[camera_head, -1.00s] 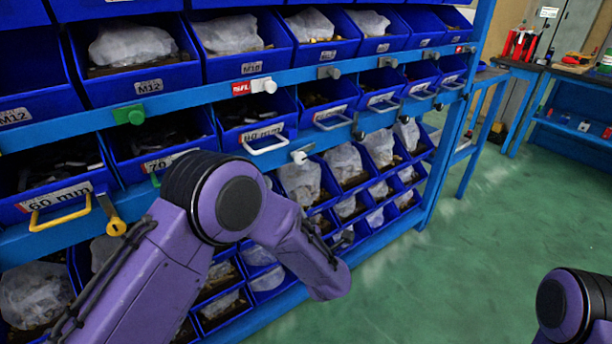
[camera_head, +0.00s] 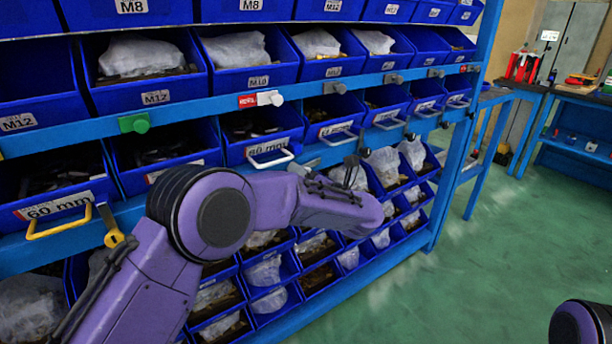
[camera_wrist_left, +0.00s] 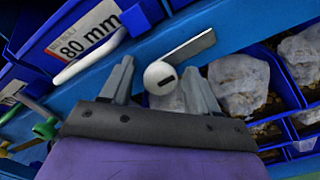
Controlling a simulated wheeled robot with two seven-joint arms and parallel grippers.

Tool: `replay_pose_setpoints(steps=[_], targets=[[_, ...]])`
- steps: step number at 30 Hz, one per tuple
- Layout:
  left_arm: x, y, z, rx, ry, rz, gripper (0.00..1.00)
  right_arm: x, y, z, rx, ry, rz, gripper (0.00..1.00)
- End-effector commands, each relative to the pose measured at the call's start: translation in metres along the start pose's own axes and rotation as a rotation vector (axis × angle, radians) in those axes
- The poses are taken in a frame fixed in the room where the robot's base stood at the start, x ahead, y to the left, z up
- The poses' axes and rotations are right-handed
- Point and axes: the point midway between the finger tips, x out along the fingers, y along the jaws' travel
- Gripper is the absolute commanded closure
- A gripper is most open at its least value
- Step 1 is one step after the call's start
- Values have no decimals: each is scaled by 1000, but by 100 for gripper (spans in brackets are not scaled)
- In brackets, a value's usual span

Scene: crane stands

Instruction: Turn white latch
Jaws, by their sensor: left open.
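The white latch (camera_wrist_left: 160,78) shows in the left wrist view as a round white knob with a dark slot and a pale flat lever pointing up and right. In the head view the latch (camera_head: 299,169) is mostly hidden behind my left arm, just below a white bin handle. My left gripper (camera_wrist_left: 159,80) is open. Its two fingers stand on either side of the white knob; I cannot tell whether they touch it. My right gripper is out of view; only part of my right arm shows at lower right.
Another white knob (camera_head: 270,98), a green knob (camera_head: 134,123) and a yellow latch (camera_head: 113,238) sit on the blue rack rails. A white bin handle (camera_wrist_left: 90,58) is close to the left finger. Blue bins (camera_head: 262,142) fill the rack. Green floor (camera_head: 490,260) is clear at right.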

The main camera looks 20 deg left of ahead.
Motion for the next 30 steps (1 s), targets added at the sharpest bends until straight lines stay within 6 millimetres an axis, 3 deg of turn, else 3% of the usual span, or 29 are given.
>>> replay_pose_setpoints(steps=[4, 9, 30], targets=[[0, 0, 0, 1, 0, 0, 43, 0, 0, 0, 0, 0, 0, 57], [0, 0, 0, 1, 0, 1, 94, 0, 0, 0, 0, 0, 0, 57], [0, 0, 0, 1, -1, 1, 94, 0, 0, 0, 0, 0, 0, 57]])
